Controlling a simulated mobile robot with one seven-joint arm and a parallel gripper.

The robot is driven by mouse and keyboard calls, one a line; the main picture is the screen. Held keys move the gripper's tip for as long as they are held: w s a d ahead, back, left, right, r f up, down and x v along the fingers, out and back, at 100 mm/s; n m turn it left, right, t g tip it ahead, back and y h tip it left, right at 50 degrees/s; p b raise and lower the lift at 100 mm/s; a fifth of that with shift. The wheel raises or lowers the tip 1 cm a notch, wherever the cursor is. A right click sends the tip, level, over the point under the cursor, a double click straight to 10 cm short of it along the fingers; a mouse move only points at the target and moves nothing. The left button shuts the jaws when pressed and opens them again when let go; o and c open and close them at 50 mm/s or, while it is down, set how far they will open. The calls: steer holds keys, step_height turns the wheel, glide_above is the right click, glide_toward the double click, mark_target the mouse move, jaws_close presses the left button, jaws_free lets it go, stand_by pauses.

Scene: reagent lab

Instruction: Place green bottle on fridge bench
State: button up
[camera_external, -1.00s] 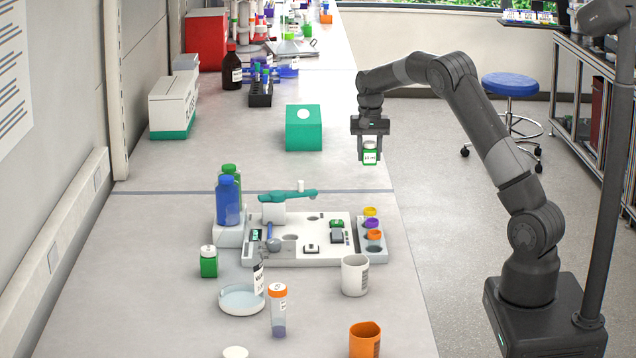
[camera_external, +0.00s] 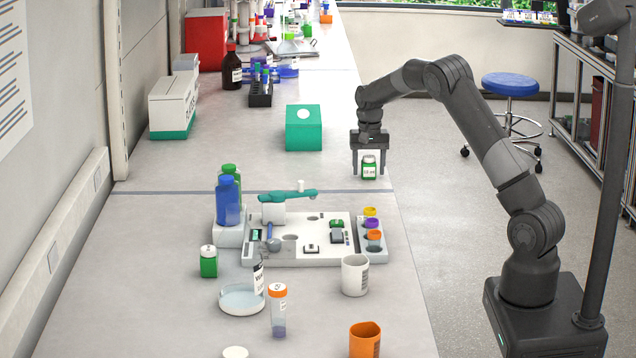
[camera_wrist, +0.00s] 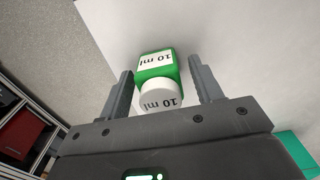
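A small green bottle (camera_external: 369,168) with a white cap and a "10 ml" label stands upright near the right edge of the far bench section (camera_external: 260,172), just beyond the seam. My gripper (camera_external: 368,171) points down over it, with one finger on each side. In the wrist view the bottle (camera_wrist: 157,75) sits between the spread fingers (camera_wrist: 160,84), with a gap on both sides. The gripper is open and not holding it. The bottle's base is hard to see.
A teal box (camera_external: 303,128) stands left of the gripper. On the near section are a white instrument station (camera_external: 300,250), a blue bottle (camera_external: 229,202), another green bottle (camera_external: 208,262), a white cup (camera_external: 354,275) and an orange cup (camera_external: 365,340). Bench around the gripper is clear.

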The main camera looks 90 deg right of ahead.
mark_target(369, 156)
steer(key=shift+r, duration=0.15)
step_height(369, 156, up, 12)
steer(key=shift+f, duration=0.1)
steer(key=shift+a+r, duration=0.1)
steer(key=shift+r, duration=0.1)
steer(key=w+a+r+n+t, duration=0.1)
steer(key=a+r+n, duration=0.2)
steer(key=a, duration=0.8)
steer(key=w+a+r+n+t, duration=0.1)
steer(key=a+r+n, duration=0.25)
steer(key=a, duration=0.75)
steer(key=w+a+r+n+t, duration=0.15)
steer(key=a+r, duration=0.25)
steer(key=a, duration=0.6)
steer(key=s+a+f+n, duration=0.2)
steer(key=s+a, duration=0.3)
steer(key=a, duration=0.3)
steer(key=s+a+f+n+t, duration=0.1)
steer(key=s+a+n, duration=0.3)
steer(key=a, duration=0.4)
steer(key=s+a+f+n+t, duration=0.1)
steer(key=s+a+f+n, duration=0.1)
steer(key=s+a+n, duration=0.2)
steer(key=s+a, duration=0.2)
steer(key=a, duration=0.1)
steer(key=shift+a+f, duration=0.4)
